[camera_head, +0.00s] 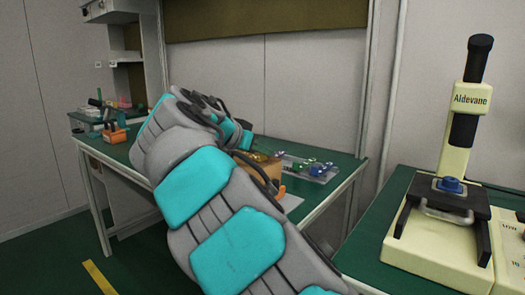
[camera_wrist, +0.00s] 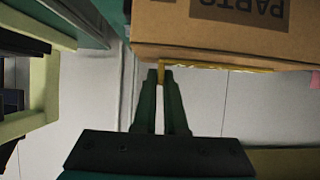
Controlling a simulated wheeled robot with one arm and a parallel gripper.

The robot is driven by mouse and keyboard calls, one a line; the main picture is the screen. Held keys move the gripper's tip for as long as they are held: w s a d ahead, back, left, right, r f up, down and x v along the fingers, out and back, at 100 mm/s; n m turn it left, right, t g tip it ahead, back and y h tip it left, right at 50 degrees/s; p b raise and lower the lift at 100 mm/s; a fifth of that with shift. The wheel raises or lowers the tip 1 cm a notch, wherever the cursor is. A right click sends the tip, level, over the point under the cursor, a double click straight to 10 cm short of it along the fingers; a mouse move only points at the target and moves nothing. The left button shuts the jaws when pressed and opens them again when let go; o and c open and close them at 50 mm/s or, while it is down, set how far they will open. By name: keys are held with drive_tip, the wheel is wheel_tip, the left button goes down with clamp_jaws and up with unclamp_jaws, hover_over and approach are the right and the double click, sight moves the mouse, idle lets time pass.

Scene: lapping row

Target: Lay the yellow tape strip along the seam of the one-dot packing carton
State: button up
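A brown cardboard carton (camera_wrist: 225,42) with a dark "PARTS" label fills the upper right of the wrist view. In the head view the carton (camera_head: 262,165) shows partly behind my arm on the green bench. The yellow tape strip (camera_wrist: 225,67) runs along the carton's edge in the wrist view, with one end between my fingertips. My gripper (camera_wrist: 160,76) is nearly closed on that end, close beside the carton. I cannot tell how much of the strip touches the carton. No dot mark shows. In the head view my arm hides the gripper.
A tray with coloured pieces (camera_head: 316,170) stands right of the carton. An orange item (camera_head: 280,191) shows beside my arm. Another orange item (camera_head: 115,134) stands on the bench's left end. A cream "Aldevane" press (camera_head: 450,205) stands on the right bench. A gap separates the benches.

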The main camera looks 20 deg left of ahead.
drive_tip(key=o, duration=0.5)
drive_tip(key=v, duration=0.7)
drive_tip(key=shift+s+a+r, duration=0.15)
drive_tip(key=shift+s+r, duration=0.05)
drive_tip(key=shift+s, duration=0.1)
